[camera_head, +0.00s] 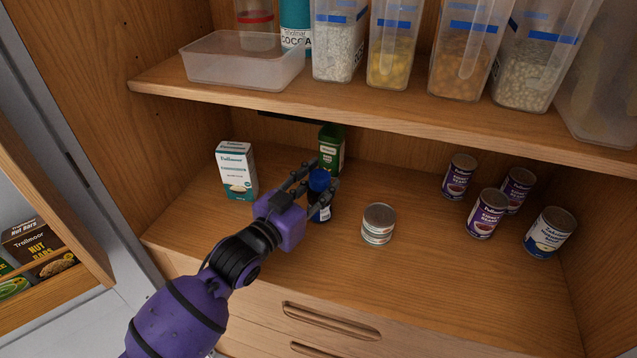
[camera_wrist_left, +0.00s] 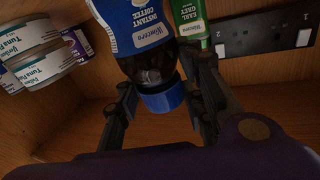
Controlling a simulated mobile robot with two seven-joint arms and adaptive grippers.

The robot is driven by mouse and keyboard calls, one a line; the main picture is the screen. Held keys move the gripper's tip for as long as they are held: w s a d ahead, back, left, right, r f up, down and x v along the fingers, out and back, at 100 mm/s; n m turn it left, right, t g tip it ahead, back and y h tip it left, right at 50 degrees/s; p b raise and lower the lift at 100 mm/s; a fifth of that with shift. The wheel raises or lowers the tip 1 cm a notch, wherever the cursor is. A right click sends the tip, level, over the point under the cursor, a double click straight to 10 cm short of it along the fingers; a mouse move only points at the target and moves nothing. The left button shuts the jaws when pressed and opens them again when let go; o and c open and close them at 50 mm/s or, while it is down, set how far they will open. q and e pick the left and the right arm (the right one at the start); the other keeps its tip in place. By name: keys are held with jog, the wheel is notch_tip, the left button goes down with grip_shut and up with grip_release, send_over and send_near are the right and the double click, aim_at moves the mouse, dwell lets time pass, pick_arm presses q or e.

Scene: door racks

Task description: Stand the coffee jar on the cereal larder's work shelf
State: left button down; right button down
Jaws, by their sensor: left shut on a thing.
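The coffee jar (camera_head: 320,201) has a dark body, a blue lid and a blue "Instant Coffee" label. It is upright at the work shelf (camera_head: 420,262), inside the wooden larder; I cannot tell whether its base touches the wood. My left gripper (camera_head: 318,188) is shut on the jar, coming in from the front left. In the left wrist view, the fingers (camera_wrist_left: 163,100) lie on both sides of the blue lid (camera_wrist_left: 162,98), and the label (camera_wrist_left: 140,25) shows. My right gripper is not in view.
A white carton (camera_head: 236,170) stands left, a green Earl Grey box (camera_head: 331,150) behind, and stacked tuna cans (camera_head: 378,224) right of the jar. Several cans (camera_head: 487,213) stand further right. The upper shelf (camera_head: 360,103) with clear containers overhangs the back. The front middle is free.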

pick_arm(q)
jog(key=shift+f, duration=0.15)
jog(key=c, duration=1.2)
grip_release()
jog(key=shift+o, duration=0.2)
jog(key=shift+r, duration=0.3)
jog(key=b+v, duration=0.1)
jog(key=v, duration=1.1)
jog(key=shift+f, duration=0.1)
